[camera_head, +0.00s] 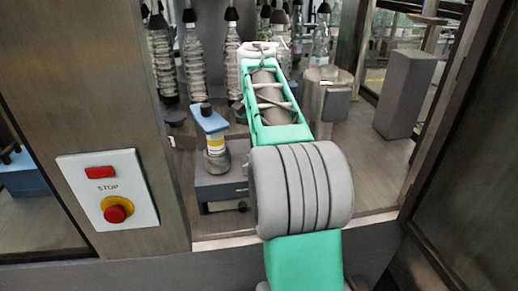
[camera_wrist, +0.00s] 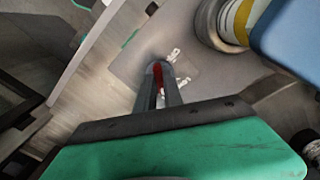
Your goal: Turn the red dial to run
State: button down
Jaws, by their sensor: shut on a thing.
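The red dial (camera_wrist: 158,80) shows in the wrist view as a narrow red strip between my two dark fingertips. My gripper (camera_wrist: 158,70) is shut on it. The dial sits on a grey panel (camera_wrist: 133,62) with small white markings beside it; I cannot read which marking the dial points to. In the head view my arm reaches into the machine, and the arm hides the dial and my fingers.
A blue-topped part with a yellow-banded cylinder (camera_head: 215,145) stands left of my arm; its blue top (camera_wrist: 290,35) is near my gripper at the upper right. Bottles (camera_head: 192,65) hang behind. A STOP panel (camera_head: 108,190) is on the left post. A grey box (camera_head: 405,93) stands right.

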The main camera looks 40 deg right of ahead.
jog(key=c, duration=1.5)
grip_release()
jog(key=shift+o, duration=0.2)
notch_tip(320, 180, up, 8)
jog(key=p, duration=0.7)
jog(key=shift+f, duration=0.15)
jog(key=shift+a, duration=0.1)
